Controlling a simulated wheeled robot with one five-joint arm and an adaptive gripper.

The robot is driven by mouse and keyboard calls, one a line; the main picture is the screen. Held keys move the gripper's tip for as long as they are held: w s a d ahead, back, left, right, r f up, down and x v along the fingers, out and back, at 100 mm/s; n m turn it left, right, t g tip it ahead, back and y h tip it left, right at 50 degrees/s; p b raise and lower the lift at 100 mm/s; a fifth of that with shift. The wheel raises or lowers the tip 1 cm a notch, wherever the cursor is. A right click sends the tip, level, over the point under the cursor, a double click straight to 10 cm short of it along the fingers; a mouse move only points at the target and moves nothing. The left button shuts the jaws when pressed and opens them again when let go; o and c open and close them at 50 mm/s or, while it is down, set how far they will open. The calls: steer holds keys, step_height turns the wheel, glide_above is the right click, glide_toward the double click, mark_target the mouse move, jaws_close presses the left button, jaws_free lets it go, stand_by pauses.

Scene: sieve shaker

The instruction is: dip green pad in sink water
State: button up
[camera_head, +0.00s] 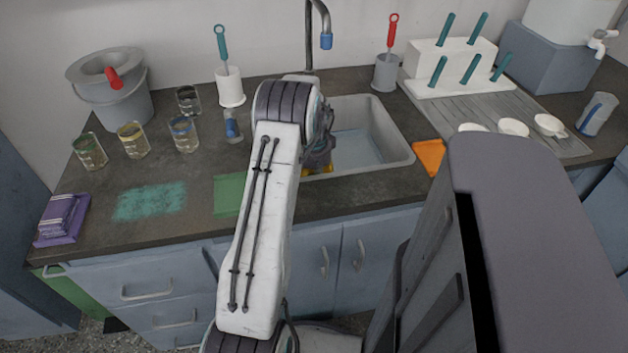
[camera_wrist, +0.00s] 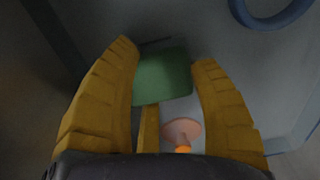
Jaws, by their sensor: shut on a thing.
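In the head view my arm hides the pad, and only a bit of yellow finger shows at the near left of the sink. The sink (camera_head: 388,166) is a grey basin with a pale, bluish bottom. The gripper is over or inside its near left part. Whether the pad touches the water cannot be told.
A green flat piece (camera_head: 228,195) lies on the counter left of my arm, beside a teal patch (camera_head: 150,202). An orange pad (camera_head: 429,155) lies right of the sink. The faucet (camera_head: 325,30) rises behind. Several beakers (camera_head: 133,140) stand left; a drainboard (camera_head: 490,117) is right.

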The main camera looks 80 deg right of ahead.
steer(key=shift+r, duration=0.1)
stand_by(0.3)
step_height(320, 180, up, 20)
steer(key=p, duration=1.4)
